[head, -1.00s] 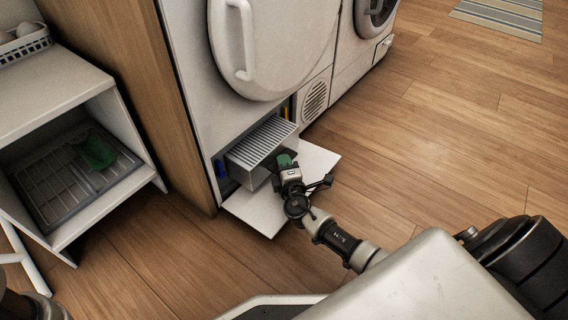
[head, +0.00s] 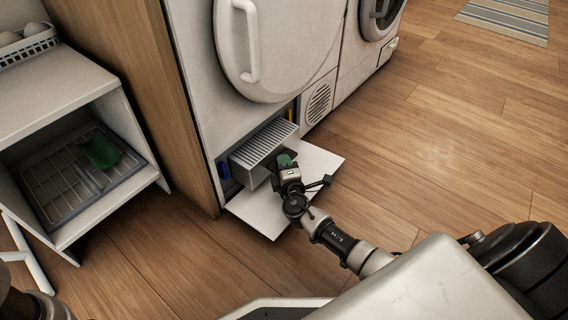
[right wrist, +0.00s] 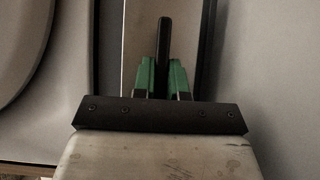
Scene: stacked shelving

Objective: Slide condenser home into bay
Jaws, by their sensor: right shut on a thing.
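The condenser (head: 262,143) is a pale grey box with a finned top. It sits partly inside the low bay of the white dryer, with its front end sticking out over the lowered white flap (head: 318,163). My right gripper (head: 285,160), with green fingertips, is at the condenser's front end. In the right wrist view its green fingers (right wrist: 163,77) are shut on a dark upright bar (right wrist: 163,45), which appears to be the condenser's handle. The condenser's inner end is hidden in the bay. My left gripper is out of view.
A wooden side panel (head: 135,85) stands to the left. A white shelf unit (head: 120,215) holds a grey tray (head: 50,208) with a green item.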

